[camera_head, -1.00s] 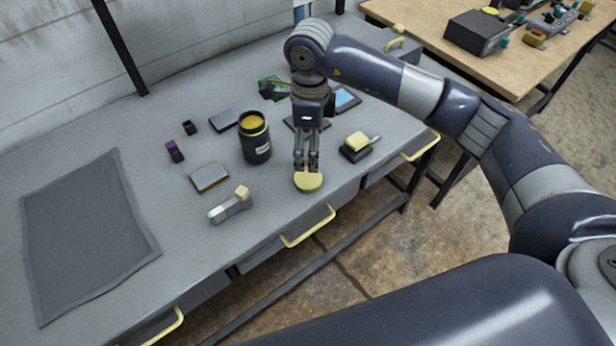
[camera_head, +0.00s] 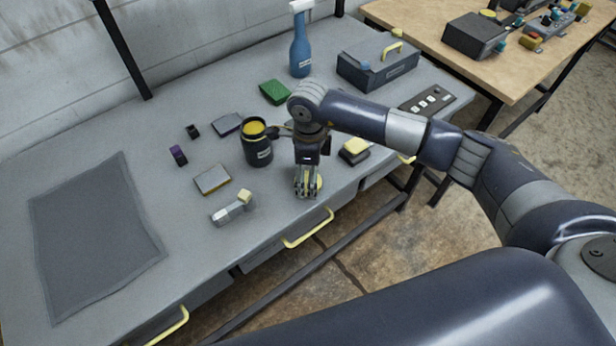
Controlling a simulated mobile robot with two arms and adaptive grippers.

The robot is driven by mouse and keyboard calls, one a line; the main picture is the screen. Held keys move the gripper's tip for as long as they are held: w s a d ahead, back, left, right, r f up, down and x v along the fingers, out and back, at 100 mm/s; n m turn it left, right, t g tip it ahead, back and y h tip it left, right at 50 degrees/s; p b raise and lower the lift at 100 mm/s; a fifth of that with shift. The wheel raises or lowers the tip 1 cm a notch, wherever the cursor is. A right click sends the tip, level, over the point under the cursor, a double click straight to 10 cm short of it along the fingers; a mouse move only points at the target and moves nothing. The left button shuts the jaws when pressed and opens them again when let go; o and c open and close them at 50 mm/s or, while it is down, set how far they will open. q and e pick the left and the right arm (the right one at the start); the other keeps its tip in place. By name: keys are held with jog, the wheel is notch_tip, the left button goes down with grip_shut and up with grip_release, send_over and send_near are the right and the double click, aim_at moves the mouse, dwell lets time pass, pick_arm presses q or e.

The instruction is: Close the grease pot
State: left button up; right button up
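The grease pot (camera_head: 258,152) is a dark cylinder standing upright and open on the grey bench, with yellow grease showing at its top. A round yellow lid (camera_head: 319,184) lies near the bench's front edge, to the right of and nearer than the pot. My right gripper (camera_head: 307,194) points down at the lid, and its fingers cover much of it. Whether the fingers are closed on the lid cannot be made out. My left gripper is out of view.
A grey block with a yellow end (camera_head: 232,208), a flat grey box (camera_head: 212,179) and a dark mat (camera_head: 95,235) lie to the left. A yellow-topped block (camera_head: 355,147) is right of the gripper. A blue spray bottle (camera_head: 300,45) and a toolbox (camera_head: 377,64) stand behind.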

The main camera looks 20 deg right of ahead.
jog(key=shift+f, duration=0.85)
jog(key=c, duration=0.7)
jog(key=shift+c, duration=0.2)
jog(key=shift+r, duration=0.1)
jog(key=shift+w+r+b, duration=0.1)
jog(key=shift+r+b, duration=0.2)
jog(key=shift+r, duration=0.1)
notch_tip(320, 180, up, 2)
jog(key=shift+r+b, duration=0.25)
jog(key=shift+b, duration=0.6)
jog(key=s+a+b, duration=0.2)
jog(key=s, duration=0.5)
jog(key=s+a+r+b, duration=0.1)
jog(key=s+a+b, duration=0.1)
jog(key=s, duration=0.6)
jog(key=shift+s+a+r, duration=0.2)
jog(key=shift+s+r, duration=0.1)
